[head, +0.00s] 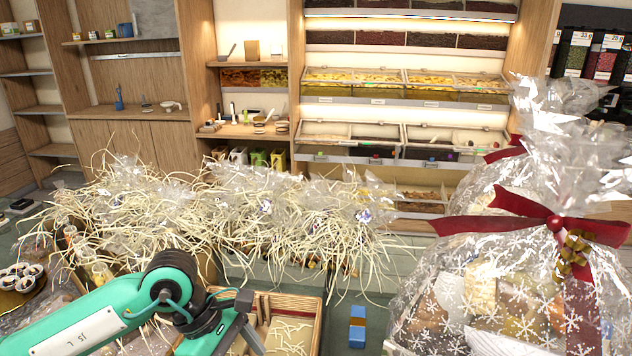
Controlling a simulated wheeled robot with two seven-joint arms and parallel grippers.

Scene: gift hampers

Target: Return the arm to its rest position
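My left arm (92,318) is green with dark joints. It comes in from the lower left and bends at a dark joint (172,284). Its further green links drop toward the bottom edge, in front of a wooden crate (316,308) with pale paper shreds in it. My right arm and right gripper do not show.
Clear-wrapped hampers with red ribbons (523,225) fill the right side. Clear wrap and loose straw shreds (260,215) crowd the middle. A blue and orange block (357,325) lies right of the crate. Stocked shelves (405,85) stand behind.

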